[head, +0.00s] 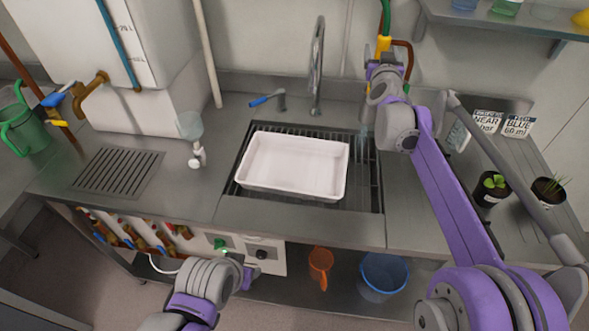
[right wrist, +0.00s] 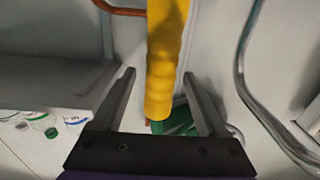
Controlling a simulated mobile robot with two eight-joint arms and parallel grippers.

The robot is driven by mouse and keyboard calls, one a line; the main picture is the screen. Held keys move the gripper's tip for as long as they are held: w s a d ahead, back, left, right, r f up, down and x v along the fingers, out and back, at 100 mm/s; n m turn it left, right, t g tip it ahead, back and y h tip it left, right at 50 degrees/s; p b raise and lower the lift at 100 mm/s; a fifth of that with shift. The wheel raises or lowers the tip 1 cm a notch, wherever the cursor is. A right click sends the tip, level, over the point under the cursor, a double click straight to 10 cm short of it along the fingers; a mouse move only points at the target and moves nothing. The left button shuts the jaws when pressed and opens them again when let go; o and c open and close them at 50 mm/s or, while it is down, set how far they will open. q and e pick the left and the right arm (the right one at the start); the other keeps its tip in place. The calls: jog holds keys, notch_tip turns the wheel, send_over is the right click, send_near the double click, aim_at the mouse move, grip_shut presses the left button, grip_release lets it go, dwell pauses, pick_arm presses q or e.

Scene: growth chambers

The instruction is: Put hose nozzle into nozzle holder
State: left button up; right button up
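The yellow hose nozzle (head: 384,43) hangs by the back wall below a green hose (head: 386,14), right of the tap. My right gripper (head: 379,58) is up against it in the head view. In the right wrist view, the nozzle (right wrist: 165,60) runs between the two fingers of my right gripper (right wrist: 159,76). The fingers stand apart, with a gap on the left; contact on the right is hard to tell. A brown pipe-like piece (head: 406,48) is beside the nozzle; I cannot tell whether it is the holder. My left gripper (head: 246,274) is low in front of the counter, its fingers unclear.
A white tray (head: 268,190) sits on the sink grate. The curved metal tap (head: 318,60) stands left of my right gripper. A wall shelf (head: 500,22) with cups is to the right. Potted plants (head: 490,188) stand on the right counter. A blue bucket (head: 382,277) is below.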

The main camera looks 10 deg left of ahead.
jog(key=shift+s+f, duration=0.1)
jog(key=shift+s, duration=0.2)
jog(key=s+b, duration=0.2)
jog(key=s, duration=0.8)
jog(key=shift+s+d, duration=0.2)
jog(key=shift+d, duration=0.15)
jog(key=s+d+f+g+p, duration=0.1)
jog(key=s+d+f+g, duration=0.3)
jog(key=s+f, duration=0.5)
jog(key=s+d+f+g+p, duration=0.1)
jog(key=s+d+f+g, duration=0.2)
jog(key=s+f, duration=0.6)
jog(key=s+d+f+g+h+p, duration=0.1)
jog(key=s+d+f+g, duration=0.3)
jog(key=s, duration=1.7)
notch_tip(320, 180, down, 6)
jog(key=shift+s+d+r+m+g, duration=0.3)
jog(key=shift+m+g, duration=0.1)
jog(key=shift+g, duration=0.4)
jog(key=shift+w, duration=0.1)
